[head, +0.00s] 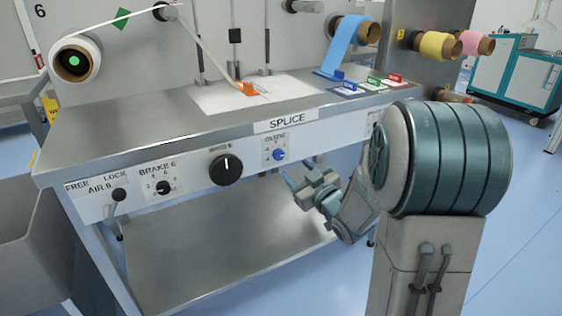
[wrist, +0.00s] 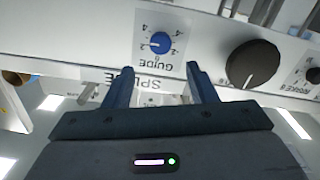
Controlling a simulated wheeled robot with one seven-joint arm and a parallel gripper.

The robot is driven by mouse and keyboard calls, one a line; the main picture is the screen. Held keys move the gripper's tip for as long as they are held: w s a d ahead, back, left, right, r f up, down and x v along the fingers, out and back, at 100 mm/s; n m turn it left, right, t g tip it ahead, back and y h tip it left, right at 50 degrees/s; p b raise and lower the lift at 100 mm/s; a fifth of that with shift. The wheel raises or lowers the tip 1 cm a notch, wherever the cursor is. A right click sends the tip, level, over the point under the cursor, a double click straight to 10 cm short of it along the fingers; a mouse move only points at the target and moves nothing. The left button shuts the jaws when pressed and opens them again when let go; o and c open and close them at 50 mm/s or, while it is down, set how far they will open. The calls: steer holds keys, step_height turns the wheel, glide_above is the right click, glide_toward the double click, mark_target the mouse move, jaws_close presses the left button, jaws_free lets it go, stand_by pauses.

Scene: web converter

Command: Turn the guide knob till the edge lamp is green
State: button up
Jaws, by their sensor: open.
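The guide knob (head: 278,155) is a small blue dial on a white GUIDE plate on the table's front panel, below the SPLICE label. In the wrist view, which is upside down, the blue guide knob (wrist: 160,43) sits beyond my fingertips, with a small white mark and a printed number scale around it. My gripper (head: 291,182) is in front of the panel, below and right of the knob. In the wrist view my gripper (wrist: 160,69) is open and empty, its fingers apart from the knob. I cannot pick out an edge lamp with certainty.
Left of the guide knob are a large black knob (head: 226,168), a smaller brake knob (head: 163,187) and an air lever (head: 119,195). The steel tabletop (head: 130,130) juts above the panel. A lower shelf (head: 220,255) lies beneath. A grey bin (head: 30,240) stands at left.

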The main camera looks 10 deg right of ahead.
mark_target(280, 155)
steer(key=x, duration=0.8)
steer(key=shift+f+b, duration=0.1)
steer(key=shift+b, duration=0.3)
steer(key=c, duration=1)
